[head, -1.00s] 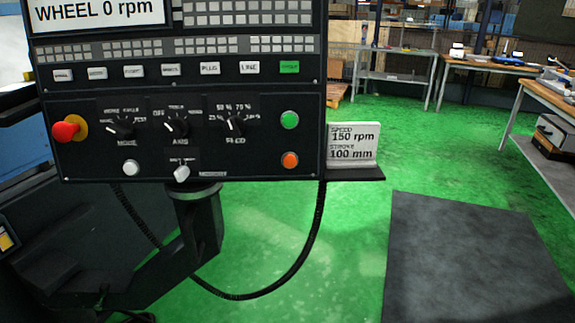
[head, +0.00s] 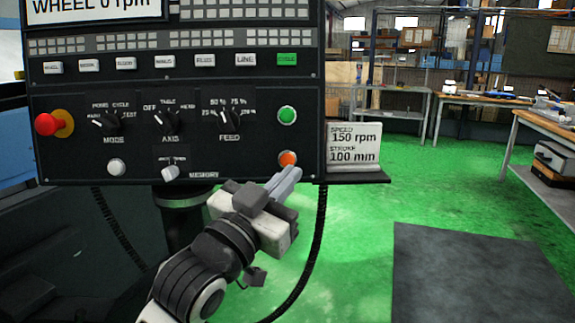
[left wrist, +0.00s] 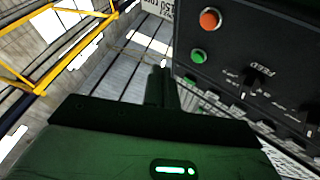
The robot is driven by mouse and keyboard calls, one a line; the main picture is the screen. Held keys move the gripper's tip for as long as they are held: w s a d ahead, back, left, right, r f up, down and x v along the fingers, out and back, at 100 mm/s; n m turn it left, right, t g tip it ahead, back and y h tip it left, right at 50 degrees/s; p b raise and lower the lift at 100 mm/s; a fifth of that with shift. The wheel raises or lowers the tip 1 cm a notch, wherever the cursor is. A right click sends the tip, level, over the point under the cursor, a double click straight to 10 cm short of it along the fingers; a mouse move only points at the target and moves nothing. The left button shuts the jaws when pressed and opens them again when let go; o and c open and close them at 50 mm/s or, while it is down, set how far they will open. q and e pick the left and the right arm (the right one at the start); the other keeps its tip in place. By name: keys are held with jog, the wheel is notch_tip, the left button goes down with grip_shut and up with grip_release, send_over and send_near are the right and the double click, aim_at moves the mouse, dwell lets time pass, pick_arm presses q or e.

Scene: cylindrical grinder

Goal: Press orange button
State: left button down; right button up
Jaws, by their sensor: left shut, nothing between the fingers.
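The orange button (head: 287,158) sits at the lower right of the black control panel (head: 200,140), below a green button (head: 287,115). My left gripper (head: 290,175) is shut and empty, its fingertips just below the orange button in the head view. I cannot tell whether they touch the panel. In the left wrist view the orange button (left wrist: 210,18) is at the top, with the green button (left wrist: 198,56) below it. The dark fingers (left wrist: 160,85) point up to the left of both buttons, apart from them in the picture. My right gripper is not in view.
A red emergency knob (head: 46,124), dials and a white button (head: 116,167) share the panel. A sign reading 150 rpm, 100 mm (head: 354,143) stands on a ledge right of it. A black cable (head: 318,240) hangs below.

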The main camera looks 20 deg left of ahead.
aim_at(287, 160)
pick_arm(q)
jog(key=shift+w, duration=0.1)
jog(key=w+a+f+b, duration=0.1)
jog(key=w+a+b, duration=0.1)
jog(key=w, duration=0.6)
jog(key=shift+a+f, duration=0.3)
jog(key=shift+a, duration=0.2)
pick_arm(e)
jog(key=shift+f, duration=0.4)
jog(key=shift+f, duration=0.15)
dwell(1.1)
pick_arm(q)
jog(key=shift+w+a, duration=0.1)
jog(key=shift+w, duration=0.1)
jog(key=shift+w+f, duration=0.1)
jog(key=shift+w, duration=0.05)
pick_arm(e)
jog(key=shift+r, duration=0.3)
